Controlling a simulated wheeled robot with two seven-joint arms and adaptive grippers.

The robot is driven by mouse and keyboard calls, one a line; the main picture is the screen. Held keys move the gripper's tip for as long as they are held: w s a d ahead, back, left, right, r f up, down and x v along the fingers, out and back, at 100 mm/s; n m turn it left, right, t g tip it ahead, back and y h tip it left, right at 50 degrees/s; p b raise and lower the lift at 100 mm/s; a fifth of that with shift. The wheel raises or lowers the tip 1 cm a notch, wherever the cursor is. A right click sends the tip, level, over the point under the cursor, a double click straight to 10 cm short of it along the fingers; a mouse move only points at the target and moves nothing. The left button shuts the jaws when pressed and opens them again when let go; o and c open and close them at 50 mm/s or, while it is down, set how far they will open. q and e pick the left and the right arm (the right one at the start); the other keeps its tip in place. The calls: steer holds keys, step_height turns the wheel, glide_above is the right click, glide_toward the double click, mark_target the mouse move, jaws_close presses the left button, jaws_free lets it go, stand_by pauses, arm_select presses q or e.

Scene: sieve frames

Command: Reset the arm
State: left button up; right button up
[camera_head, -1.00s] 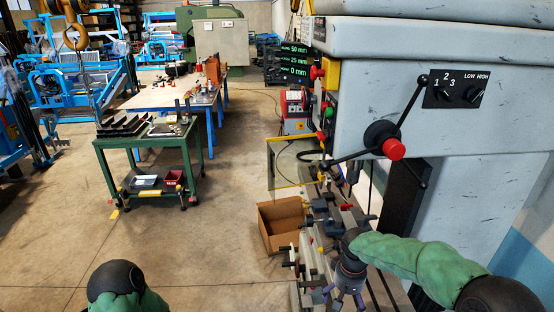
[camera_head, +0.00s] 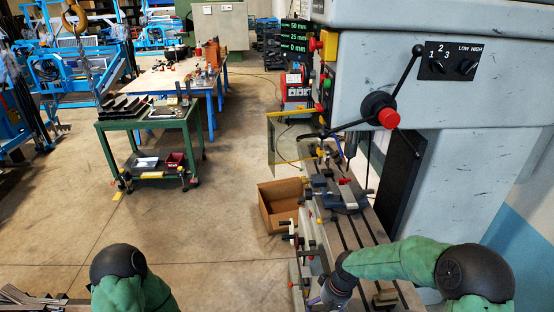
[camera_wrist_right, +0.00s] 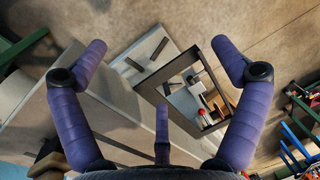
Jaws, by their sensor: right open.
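My right arm, in a green sleeve, reaches in from the right in the head view. My right gripper (camera_head: 333,303) hangs beside the drill press table (camera_head: 352,238) at the bottom edge, its fingertips mostly cut off. Of my left arm only a green sleeve and dark joint show at the lower left of the head view. My left gripper is out of view.
The drill press (camera_head: 430,85) with its red-knobbed handle fills the right. A cardboard box (camera_head: 280,203) stands on the floor beside its table. A green cart (camera_head: 150,120) and a wooden-topped bench (camera_head: 170,78) stand farther back. The floor at the middle left is clear.

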steer(key=s+a+f+m+y+b, duration=0.1)
steer(key=s+a+f+b, duration=0.1)
steer(key=s+f, duration=0.7)
steer(key=s+a+f+m+y+b, duration=0.1)
steer(key=s+a+f+b, duration=0.2)
steer(key=s+f, duration=0.6)
step_height(320, 180, down, 5)
steer(key=shift+s+r+m+t+b, duration=0.1)
steer(key=shift+s+m+t+b, duration=0.25)
steer(key=shift+b, duration=0.5)
steer(key=shift+w, duration=0.1)
